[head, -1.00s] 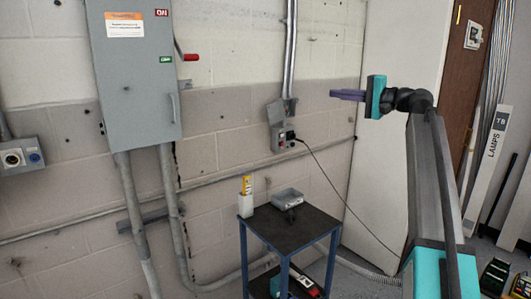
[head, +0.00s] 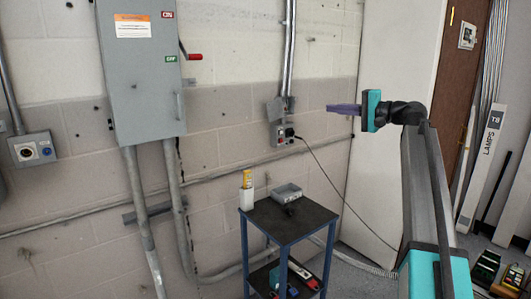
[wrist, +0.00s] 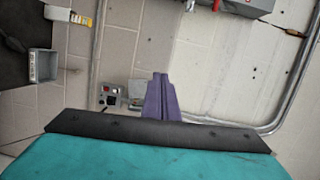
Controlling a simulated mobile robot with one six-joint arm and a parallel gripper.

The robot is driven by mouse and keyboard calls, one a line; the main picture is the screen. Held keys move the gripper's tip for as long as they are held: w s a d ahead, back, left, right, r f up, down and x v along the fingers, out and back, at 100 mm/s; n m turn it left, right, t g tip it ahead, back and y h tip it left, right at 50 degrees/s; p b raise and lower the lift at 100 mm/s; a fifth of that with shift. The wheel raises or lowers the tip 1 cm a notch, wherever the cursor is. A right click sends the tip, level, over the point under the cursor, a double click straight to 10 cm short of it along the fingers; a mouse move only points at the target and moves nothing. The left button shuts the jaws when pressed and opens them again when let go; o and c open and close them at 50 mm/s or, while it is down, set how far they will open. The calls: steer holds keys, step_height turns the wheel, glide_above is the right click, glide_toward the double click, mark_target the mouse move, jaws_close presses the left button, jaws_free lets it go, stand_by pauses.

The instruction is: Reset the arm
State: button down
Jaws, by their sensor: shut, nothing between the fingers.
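My gripper (head: 343,109) has purple fingers and a teal body. In the head view it is raised at the upper right, pointing left, clear of everything. Its fingers are together with nothing between them. In the wrist view the purple fingers (wrist: 160,98) show closed at the centre, in front of the wall. My arm runs down the right side of the head view.
A grey electrical cabinet (head: 143,70) with a red-handled lever hangs on the block wall. A wall outlet box (head: 282,133) has a black cable plugged in. A small blue-legged cart (head: 290,222) holds a grey tray (head: 287,193) and a white holder (head: 246,199) with a yellow item.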

step_height(320, 180, down, 18)
steer(key=w+a+g+h, duration=0.1)
steer(key=a+h, duration=0.1)
steer(key=s+a+f+g+h+b, duration=0.15)
steer(key=s+f, duration=0.35)
steer(key=f, duration=1.1)
steer(key=s+a+f+g+h+b, duration=0.1)
steer(key=s+a+f+g, duration=0.25)
steer(key=f, duration=1.15)
steer(key=s+a+f+g+h+b, duration=0.15)
steer(key=s+f, duration=0.35)
steer(key=f, duration=1.1)
steer(key=s+a+f+n+g+h+b, duration=0.1)
steer(key=s+a+f+n+g+h, duration=0.2)
steer(key=s+f, duration=1.85)
steer(key=s+d+f+n+g+h, duration=0.1)
steer(key=s+f, duration=0.3)
steer(key=s, duration=0.5)
steer(key=s+d+f+n+g+h+b, duration=0.1)
steer(key=s+f, duration=0.3)
steer(key=s, duration=0.5)
steer(key=s+d+f+n+g+h+b, duration=0.1)
steer(key=s+d+f+n+g+h, duration=0.1)
steer(key=s+f, duration=0.3)
steer(key=s+g, duration=0.1)
steer(key=s, duration=0.3)
steer(key=shift+d+g, duration=0.35)
steer(key=shift+s, duration=0.1)
